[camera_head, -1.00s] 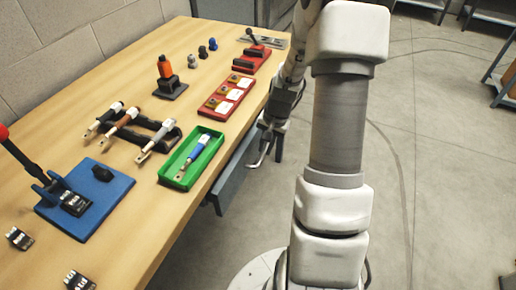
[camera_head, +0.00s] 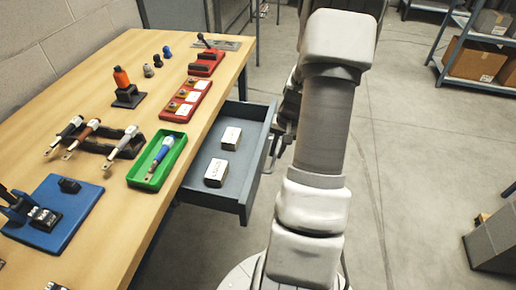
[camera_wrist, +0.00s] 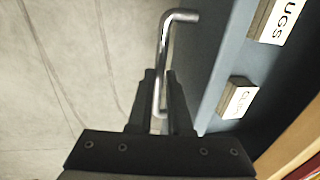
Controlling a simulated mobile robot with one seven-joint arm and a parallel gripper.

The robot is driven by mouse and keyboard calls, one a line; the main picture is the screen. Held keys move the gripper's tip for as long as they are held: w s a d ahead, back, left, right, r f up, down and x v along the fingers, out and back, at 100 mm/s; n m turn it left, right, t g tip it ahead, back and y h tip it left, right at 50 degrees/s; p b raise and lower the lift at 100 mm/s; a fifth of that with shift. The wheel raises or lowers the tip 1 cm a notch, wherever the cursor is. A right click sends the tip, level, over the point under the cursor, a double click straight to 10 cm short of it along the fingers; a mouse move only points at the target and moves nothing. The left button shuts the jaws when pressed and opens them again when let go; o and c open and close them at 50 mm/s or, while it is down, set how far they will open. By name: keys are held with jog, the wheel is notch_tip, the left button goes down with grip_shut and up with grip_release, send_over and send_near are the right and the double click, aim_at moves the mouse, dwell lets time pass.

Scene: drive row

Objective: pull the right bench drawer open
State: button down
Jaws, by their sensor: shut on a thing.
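The right bench drawer (camera_head: 190,192) stands pulled well out from under the wooden bench (camera_head: 95,250), its grey-blue interior showing in the head view. Its front panel (camera_wrist: 215,85) also shows in the wrist view. The bent metal bar handle (camera_wrist: 166,50) is on that front. My gripper (camera_wrist: 161,82) is shut on the handle, with one dark finger on each side of it. In the head view my arm hides most of the gripper. Two small labelled boxes lie in the drawer: a nearer one (camera_head: 216,173) and a farther one (camera_head: 231,138).
On the bench are a green tray (camera_head: 137,181) with a blue-handled tool, a red block row (camera_head: 180,113), a tool rack (camera_head: 100,147) and a blue fixture (camera_head: 70,225). Shelving (camera_head: 447,50) with cartons stands at the back right. The floor (camera_head: 400,170) right of my arm is mostly clear.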

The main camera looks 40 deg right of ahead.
jog(key=s+d, duration=0.6)
jog(key=s, duration=0.1)
jog(key=shift+s, duration=0.3)
jog(key=c, duration=1.1)
grip_release()
jog(key=s+r+p, duration=0.1)
jog(key=r, duration=0.4)
jog(key=d+r+p, duration=0.1)
jog(key=r, duration=0.5)
jog(key=s+d+r+p, duration=0.1)
jog(key=r, duration=0.5)
jog(key=shift+s+r, duration=0.1)
jog(key=shift+s, duration=0.2)
